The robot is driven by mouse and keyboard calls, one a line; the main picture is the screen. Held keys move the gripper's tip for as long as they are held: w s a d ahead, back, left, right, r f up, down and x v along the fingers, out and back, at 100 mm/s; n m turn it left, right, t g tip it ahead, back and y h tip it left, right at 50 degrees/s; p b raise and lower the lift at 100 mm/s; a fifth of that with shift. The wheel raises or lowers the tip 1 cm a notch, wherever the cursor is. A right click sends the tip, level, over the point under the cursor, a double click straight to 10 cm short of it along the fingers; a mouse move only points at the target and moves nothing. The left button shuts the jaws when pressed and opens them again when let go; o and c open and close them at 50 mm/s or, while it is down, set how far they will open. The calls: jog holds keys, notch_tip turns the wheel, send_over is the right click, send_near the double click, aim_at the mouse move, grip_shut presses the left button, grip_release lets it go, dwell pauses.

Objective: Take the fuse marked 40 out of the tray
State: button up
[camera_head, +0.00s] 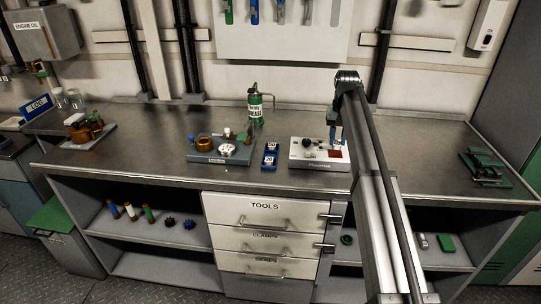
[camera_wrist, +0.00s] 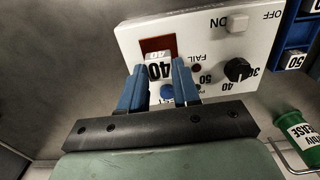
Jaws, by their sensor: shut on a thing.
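My gripper (camera_wrist: 159,68) is shut on the fuse marked 40 (camera_wrist: 157,72); its white top label shows between the blue fingers in the wrist view. The fuse is over or at the brown-red square (camera_wrist: 150,46) on a white panel device (camera_wrist: 205,35); I cannot tell whether it touches it. The blue tray (camera_wrist: 291,37) is at the right edge of the wrist view, with a fuse marked 50 (camera_wrist: 295,62) in it. In the head view the tray (camera_head: 270,163) stands left of the white device (camera_head: 303,163), and my gripper (camera_head: 335,133) is above that device.
The device has a black dial (camera_wrist: 237,69) and an ON/OFF switch (camera_wrist: 238,23). A green grease can (camera_head: 255,108) stands behind the tray. A blue-grey board with parts (camera_head: 205,157) lies left of the tray. Bare steel bench (camera_head: 410,150) lies to the right.

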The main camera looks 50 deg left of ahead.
aim_at(337, 143)
jog(key=shift+f, duration=0.85)
jog(key=shift+f, duration=0.25)
jog(key=o, duration=0.6)
jog(key=shift+r, duration=0.1)
jog(key=shift+r, duration=3.45)
